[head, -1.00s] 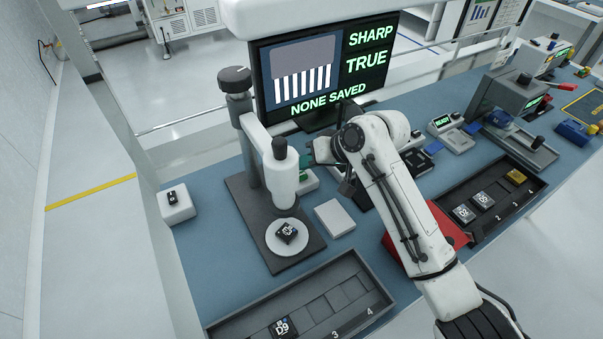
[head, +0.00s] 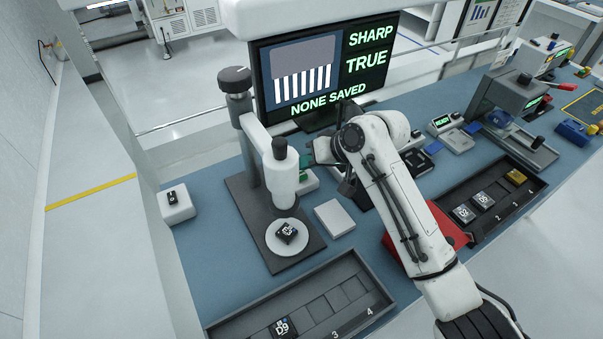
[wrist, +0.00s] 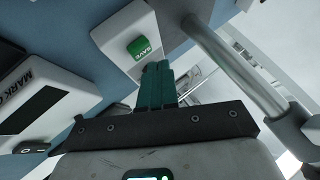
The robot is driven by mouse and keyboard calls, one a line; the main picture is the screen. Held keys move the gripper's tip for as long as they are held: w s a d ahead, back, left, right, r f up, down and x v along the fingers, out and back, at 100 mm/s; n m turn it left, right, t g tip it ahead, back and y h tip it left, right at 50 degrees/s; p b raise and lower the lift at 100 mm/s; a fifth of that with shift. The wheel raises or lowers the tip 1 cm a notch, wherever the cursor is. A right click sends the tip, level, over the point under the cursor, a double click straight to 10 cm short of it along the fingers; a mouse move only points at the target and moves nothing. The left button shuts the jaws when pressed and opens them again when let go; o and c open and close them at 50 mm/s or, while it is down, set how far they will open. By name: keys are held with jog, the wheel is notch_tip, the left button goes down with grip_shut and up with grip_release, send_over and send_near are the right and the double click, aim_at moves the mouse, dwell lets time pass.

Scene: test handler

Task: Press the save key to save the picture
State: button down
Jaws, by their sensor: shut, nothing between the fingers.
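The green save key (wrist: 139,47) sits on a white box (wrist: 118,40) in the wrist view, its label reading SAVE. My gripper (wrist: 158,66) is shut and empty, its green fingertips close below the key in that picture. I cannot tell whether they touch it. In the head view the key (head: 303,177) shows only partly, beside the microscope column, and my gripper (head: 311,152) is mostly hidden by my arm. The monitor (head: 325,75) shows a striped picture and the words SHARP, TRUE and NONE SAVED.
The microscope (head: 281,178) stands left of my gripper, with a chip (head: 287,231) on its round stage. A white block (head: 335,218) and a tray (head: 350,265) lie nearer. A red object (head: 447,226) is beneath my arm. A box marked MARK (wrist: 50,95) is left in the wrist view.

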aim_at(306, 175)
jog(key=shift+f, duration=0.2)
jog(key=shift+f, duration=0.2)
jog(key=shift+f, duration=0.55)
dwell(1.0)
jog(key=shift+r, duration=0.1)
dwell(0.7)
jog(key=shift+r+p, duration=0.7)
jog(key=shift+r, duration=0.2)
notch_tip(306, 175, up, 5)
jog(key=p, duration=0.4)
jog(key=shift+p, duration=0.3)
dwell(0.4)
